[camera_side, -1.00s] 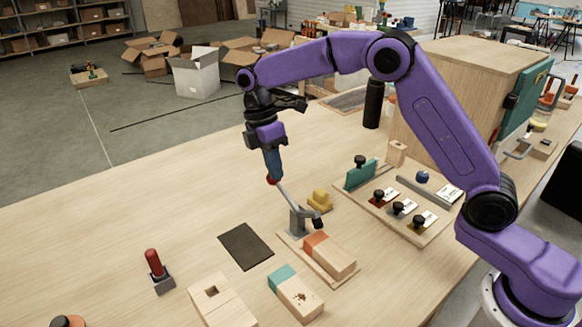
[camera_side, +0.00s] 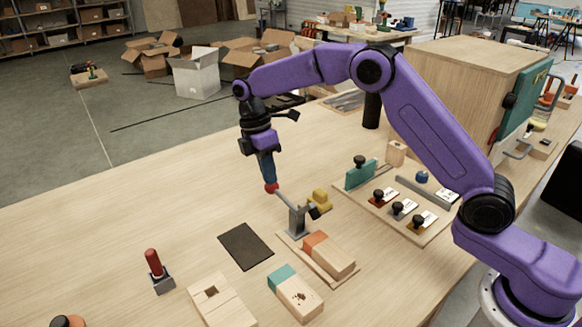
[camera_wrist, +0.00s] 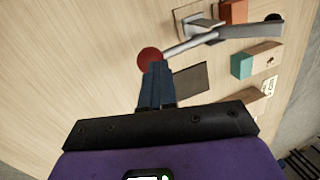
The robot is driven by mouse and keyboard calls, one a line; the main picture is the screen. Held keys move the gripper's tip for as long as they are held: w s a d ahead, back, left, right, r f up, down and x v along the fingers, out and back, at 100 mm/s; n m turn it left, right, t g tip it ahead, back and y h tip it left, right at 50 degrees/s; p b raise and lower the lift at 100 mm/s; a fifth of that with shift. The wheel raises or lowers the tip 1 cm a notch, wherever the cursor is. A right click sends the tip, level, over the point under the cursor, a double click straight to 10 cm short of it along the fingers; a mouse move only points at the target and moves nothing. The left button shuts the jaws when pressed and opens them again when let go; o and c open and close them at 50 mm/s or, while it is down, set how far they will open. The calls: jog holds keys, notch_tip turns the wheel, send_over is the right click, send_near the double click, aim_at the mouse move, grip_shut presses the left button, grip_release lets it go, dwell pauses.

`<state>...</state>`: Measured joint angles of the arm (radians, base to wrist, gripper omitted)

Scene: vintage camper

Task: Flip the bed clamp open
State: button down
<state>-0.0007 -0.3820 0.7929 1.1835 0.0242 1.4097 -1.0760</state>
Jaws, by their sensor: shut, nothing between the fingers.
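The bed clamp (camera_side: 297,218) is a grey toggle clamp standing at the end of a small wooden board. Its lever slants up to the left and ends in a red knob (camera_side: 271,188). Its black-tipped arm (camera_side: 314,212) is raised off the orange-and-wood block (camera_side: 328,254). My gripper (camera_side: 268,182) is shut and empty, pointing down with its fingertips at the top of the knob, seemingly touching it. In the wrist view the knob (camera_wrist: 149,59) shows just beyond my fingertips (camera_wrist: 157,66), partly hidden by them; the lever (camera_wrist: 190,42) runs right.
A yellow piece (camera_side: 320,199) stands behind the clamp. A dark mat (camera_side: 245,246) lies to its left, a teal-ended block (camera_side: 294,293) in front. A board with several knobbed pieces (camera_side: 398,208) is to the right. The table's left is mostly clear.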

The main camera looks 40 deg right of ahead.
jog(key=shift+f, duration=0.3)
jog(key=v, duration=1.3)
jog(key=shift+w+a+f, duration=0.15)
jog(key=shift+w+a, duration=0.1)
jog(key=shift+w, duration=0.15)
dwell(0.5)
